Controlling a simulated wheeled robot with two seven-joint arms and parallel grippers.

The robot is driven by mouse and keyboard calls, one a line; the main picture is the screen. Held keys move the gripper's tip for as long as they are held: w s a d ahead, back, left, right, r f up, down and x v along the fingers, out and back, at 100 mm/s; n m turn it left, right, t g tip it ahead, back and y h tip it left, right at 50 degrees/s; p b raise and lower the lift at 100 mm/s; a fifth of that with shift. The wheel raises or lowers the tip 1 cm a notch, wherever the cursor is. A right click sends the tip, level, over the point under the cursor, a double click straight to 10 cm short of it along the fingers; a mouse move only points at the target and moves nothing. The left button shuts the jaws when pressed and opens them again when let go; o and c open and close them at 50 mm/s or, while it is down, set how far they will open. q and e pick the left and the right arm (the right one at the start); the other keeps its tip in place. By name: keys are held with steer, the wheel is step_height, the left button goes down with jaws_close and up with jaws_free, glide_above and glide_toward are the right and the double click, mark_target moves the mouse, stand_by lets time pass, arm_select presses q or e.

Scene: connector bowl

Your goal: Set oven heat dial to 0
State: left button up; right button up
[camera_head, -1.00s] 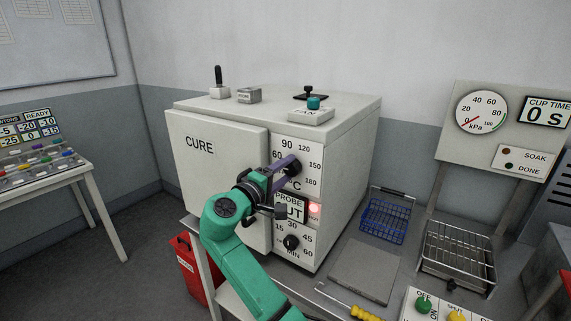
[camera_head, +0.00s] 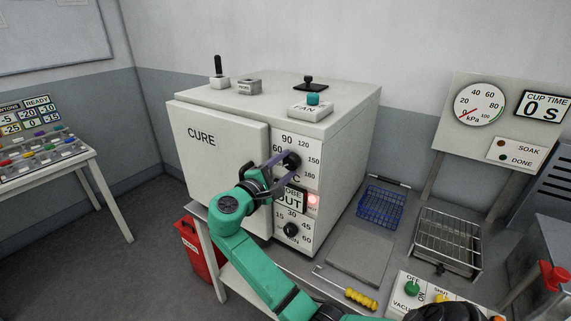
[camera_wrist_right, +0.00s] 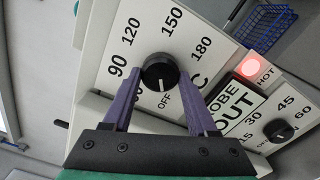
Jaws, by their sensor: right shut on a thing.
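The heat dial (camera_wrist_right: 160,72) is a black round knob on the oven front, with printed marks from 60 to 180 around it. In the right wrist view its white pointer line points toward the OFF label (camera_wrist_right: 163,102). The dial also shows in the head view (camera_head: 292,161). My right gripper (camera_wrist_right: 160,78) has its purple fingers on either side of the knob and is shut on it. It also shows in the head view (camera_head: 288,161). My left gripper is not in view.
Below the dial are the PROBE OUT display (camera_head: 290,200), a lit red HOT lamp (camera_head: 313,200) and the minute dial (camera_head: 291,230). The oven door (camera_head: 220,165) reads CURE. A blue basket (camera_head: 380,207), grey plate (camera_head: 360,255) and wire rack (camera_head: 448,240) stand to the right.

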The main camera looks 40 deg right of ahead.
steer(key=o, duration=1.4)
steer(key=shift+c, duration=0.2)
steer(key=b+v, duration=0.5)
steer(key=v, duration=0.9)
steer(key=shift+a, duration=0.3)
steer(key=shift+f, duration=0.15)
